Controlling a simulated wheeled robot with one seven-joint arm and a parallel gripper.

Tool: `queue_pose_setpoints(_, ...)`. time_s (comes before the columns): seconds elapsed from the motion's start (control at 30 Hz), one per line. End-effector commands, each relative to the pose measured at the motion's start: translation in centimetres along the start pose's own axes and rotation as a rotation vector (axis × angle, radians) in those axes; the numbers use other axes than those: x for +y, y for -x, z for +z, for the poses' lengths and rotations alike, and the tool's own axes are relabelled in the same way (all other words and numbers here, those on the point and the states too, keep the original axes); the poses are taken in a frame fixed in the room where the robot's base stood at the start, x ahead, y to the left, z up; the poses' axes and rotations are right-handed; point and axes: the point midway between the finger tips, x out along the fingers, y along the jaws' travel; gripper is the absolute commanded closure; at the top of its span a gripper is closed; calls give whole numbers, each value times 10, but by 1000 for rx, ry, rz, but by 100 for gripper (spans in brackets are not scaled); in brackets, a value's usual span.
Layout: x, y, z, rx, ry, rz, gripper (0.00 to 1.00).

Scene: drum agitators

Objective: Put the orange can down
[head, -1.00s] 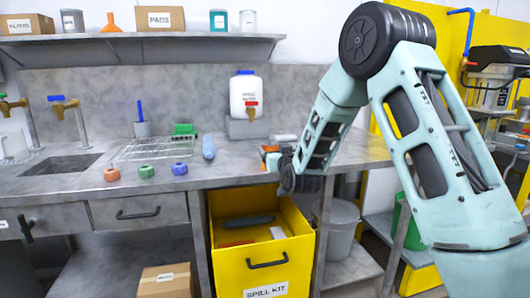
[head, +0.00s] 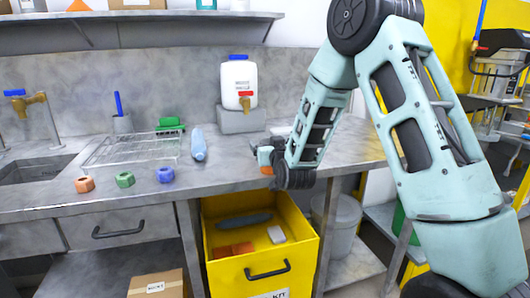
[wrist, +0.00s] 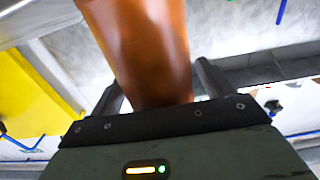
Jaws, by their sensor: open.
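The orange can (wrist: 145,45) fills the upper middle of the wrist view, between the two dark fingers of my gripper (wrist: 160,90). The fingers are apart, one on each side of it, and I see no clear grip on it. In the head view a small orange part of the can (head: 266,170) shows at the counter's front edge, mostly hidden by my gripper (head: 262,156) and wrist. Whether its base rests fully on the grey counter (head: 225,178) cannot be told.
The yellow spill kit drawer (head: 228,270) is open just below, with several items inside. A white jug (head: 239,84) stands on a grey block behind.

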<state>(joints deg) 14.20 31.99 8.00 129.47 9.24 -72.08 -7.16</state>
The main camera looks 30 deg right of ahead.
Motion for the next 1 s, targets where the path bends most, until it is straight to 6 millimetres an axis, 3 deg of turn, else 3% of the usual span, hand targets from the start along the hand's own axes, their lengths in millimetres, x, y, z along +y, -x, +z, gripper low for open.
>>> queue_pose_setpoints(0.3, 0, 3, 0, 0, 0, 0, 22)
queue_pose_setpoints(0.47, 0, 3, 0, 0, 0, 0, 67)
queue_pose_setpoints(0.57, 0, 3, 0, 1, 0, 0, 75)
queue_pose_setpoints(1.0, 0, 2, -7, 2, 0, 0, 75)
